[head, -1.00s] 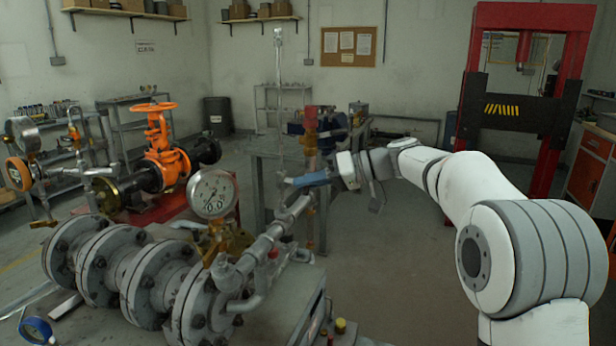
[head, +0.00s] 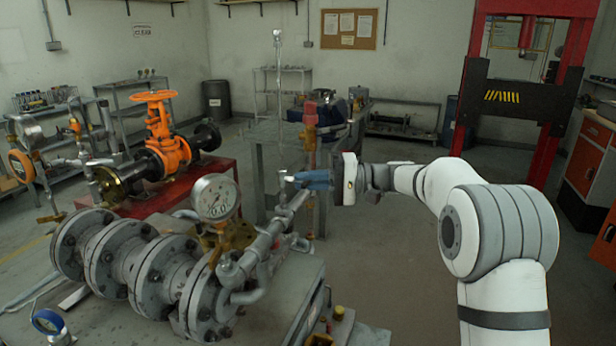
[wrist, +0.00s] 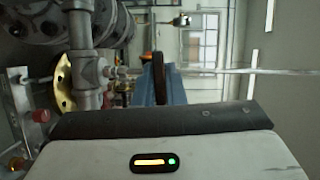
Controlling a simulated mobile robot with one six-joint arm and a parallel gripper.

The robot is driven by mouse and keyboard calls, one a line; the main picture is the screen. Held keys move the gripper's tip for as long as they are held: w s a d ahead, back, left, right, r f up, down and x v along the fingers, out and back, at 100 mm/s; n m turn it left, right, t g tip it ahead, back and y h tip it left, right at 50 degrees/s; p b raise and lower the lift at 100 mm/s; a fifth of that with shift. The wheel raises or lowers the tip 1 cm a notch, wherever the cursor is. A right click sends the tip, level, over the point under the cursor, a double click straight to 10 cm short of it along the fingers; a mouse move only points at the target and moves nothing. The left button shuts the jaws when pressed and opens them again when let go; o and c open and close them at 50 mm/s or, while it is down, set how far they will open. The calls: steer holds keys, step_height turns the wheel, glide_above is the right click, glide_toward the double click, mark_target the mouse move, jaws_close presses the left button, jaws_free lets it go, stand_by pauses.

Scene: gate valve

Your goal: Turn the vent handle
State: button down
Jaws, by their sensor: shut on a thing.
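In the wrist view my gripper (wrist: 159,88) has one finger on each side of the bar. In the head view the fingers cover the handle, so its angle cannot be told there.
A white-faced pressure gauge (head: 215,197) stands left of the branch, above the flanged grey pipe (head: 130,255). A thin upright pipe (head: 279,90) rises close behind my fingers. An orange valve (head: 165,145) stands farther left. Floor at the right is open.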

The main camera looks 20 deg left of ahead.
steer(key=shift+m, duration=0.5)
steer(key=c, duration=1.5)
jaws_free()
steer(key=v, duration=0.8)
steer(key=shift+f, duration=0.15)
steer(key=shift+a, duration=0.1)
steer(key=s+d+f+m+t+h, duration=0.1)
steer(key=s+d+f+h, duration=0.3)
steer(key=s+d, duration=0.5)
steer(key=s+d+f+m+t+h+p, duration=0.1)
steer(key=s+d+f+t+h, duration=0.3)
steer(key=s+d+h, duration=0.3)
steer(key=s+d+f+m+t+h+p, duration=0.1)
steer(key=s+d+f+t+h, duration=0.2)
steer(key=s+d, duration=0.8)
steer(key=s+f+h, duration=0.1)
steer(key=s+h, duration=0.1)
steer(key=s, duration=0.1)
steer(key=shift+s+d+f+h, duration=0.3)
steer(key=shift+d+h, duration=0.05)
steer(key=shift+h, duration=0.05)
